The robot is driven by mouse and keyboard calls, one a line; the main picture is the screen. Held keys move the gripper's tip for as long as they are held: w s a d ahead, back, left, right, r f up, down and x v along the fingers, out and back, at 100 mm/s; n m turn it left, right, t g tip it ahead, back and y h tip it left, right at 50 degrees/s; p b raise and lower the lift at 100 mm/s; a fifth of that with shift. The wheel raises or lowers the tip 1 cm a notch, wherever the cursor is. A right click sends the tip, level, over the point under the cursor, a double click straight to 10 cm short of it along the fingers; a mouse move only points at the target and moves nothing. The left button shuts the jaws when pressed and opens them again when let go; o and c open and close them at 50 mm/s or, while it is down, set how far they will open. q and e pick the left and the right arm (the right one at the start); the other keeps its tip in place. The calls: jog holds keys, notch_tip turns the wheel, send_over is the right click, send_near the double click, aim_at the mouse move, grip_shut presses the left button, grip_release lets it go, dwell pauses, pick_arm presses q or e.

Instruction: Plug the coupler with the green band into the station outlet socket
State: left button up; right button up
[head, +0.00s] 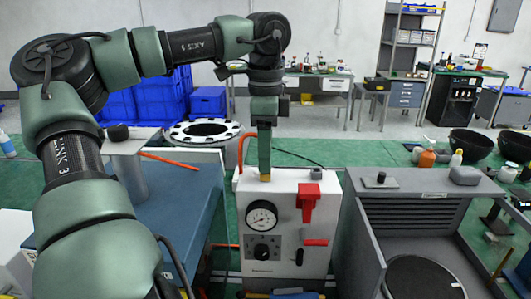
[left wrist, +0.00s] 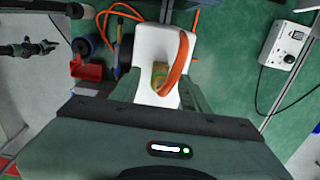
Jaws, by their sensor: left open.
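The white station (head: 283,225) has a gauge, a dial and a red handle on its front. My left gripper (head: 264,172) points straight down over the station top. Its fingers are open, one on each side of a brass piece with some green on it (left wrist: 160,73), which I take to be the green-banded coupler. In the head view only a brass bit (head: 265,178) shows below the fingertips. An orange hose (left wrist: 179,72) arcs beside it. The outlet socket is hidden, and I cannot tell how deep the coupler sits. My right gripper is out of view.
A grey louvred cabinet (head: 420,185) stands close on the right of the station. A blue-topped bench (head: 175,205) is on the left, and a white flanged ring (head: 205,131) is behind it. Green floor lies open behind the station.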

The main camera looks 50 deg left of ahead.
pick_arm(q)
notch_tip(320, 180, up, 8)
jog(key=shift+f+b, duration=0.15)
jog(key=shift+b, duration=0.15)
dwell(0.6)
